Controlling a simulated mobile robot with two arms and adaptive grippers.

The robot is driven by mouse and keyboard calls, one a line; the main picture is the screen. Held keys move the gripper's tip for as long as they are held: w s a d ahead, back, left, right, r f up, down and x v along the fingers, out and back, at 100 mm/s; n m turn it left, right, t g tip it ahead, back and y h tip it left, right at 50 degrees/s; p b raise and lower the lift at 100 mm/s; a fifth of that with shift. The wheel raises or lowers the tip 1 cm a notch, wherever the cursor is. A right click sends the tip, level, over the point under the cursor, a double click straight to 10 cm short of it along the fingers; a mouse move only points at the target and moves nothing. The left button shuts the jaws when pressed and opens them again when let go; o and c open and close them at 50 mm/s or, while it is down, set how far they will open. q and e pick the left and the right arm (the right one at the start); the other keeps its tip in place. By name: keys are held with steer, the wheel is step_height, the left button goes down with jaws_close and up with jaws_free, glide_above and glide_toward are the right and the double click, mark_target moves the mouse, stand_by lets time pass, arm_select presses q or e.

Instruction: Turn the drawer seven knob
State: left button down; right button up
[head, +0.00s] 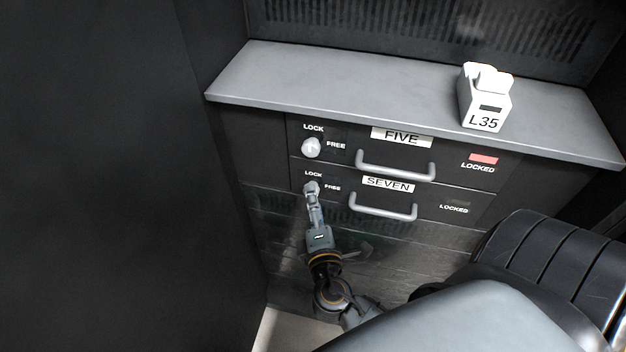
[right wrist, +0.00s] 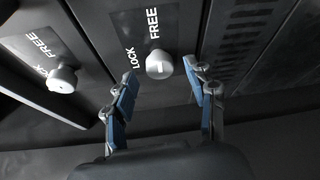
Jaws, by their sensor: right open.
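The drawer seven knob (right wrist: 160,66) is a round, pale grey knob beside its LOCK and FREE labels, on the dark drawer front. The drawer labelled SEVEN (head: 440,192) is closed, with a grey bar handle (head: 383,212). My right gripper (right wrist: 158,80) is open, its blue-padded fingers on either side of the seven knob in the wrist view; I cannot tell whether they touch it. In the head view my right gripper (head: 312,192) reaches up from below and partly hides this knob. My left gripper is not in view.
Drawer FIVE above has its own knob (head: 311,148), also in the wrist view (right wrist: 62,78), a handle (head: 396,170) and a red LOCKED light (head: 483,158). Seven's indicator (head: 457,202) is dark. A white L35 device (head: 484,112) stands on the grey counter (head: 330,75). A dark wall is left.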

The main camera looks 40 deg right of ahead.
steer(key=v, duration=1)
steer(key=s+a+f+m+g+y, duration=0.1)
steer(key=s+f+g+y, duration=0.15)
steer(key=f, duration=1.15)
steer(key=s+f+g+y, duration=0.2)
steer(key=f+g, duration=0.2)
steer(key=f, duration=1)
steer(key=s+f+m+g+y, duration=0.1)
steer(key=s+f+m+g, duration=0.3)
steer(key=s+f, duration=0.6)
steer(key=s+d+f+m+g+y, duration=0.1)
steer(key=s+f+m+g+y, duration=0.1)
steer(key=s+f+m+g, duration=0.2)
steer(key=s+f+m, duration=0.3)
steer(key=s+f, duration=0.4)
steer(key=shift+s+d+f, duration=0.2)
steer(key=shift+s+f, duration=0.05)
steer(key=shift+f, duration=0.05)
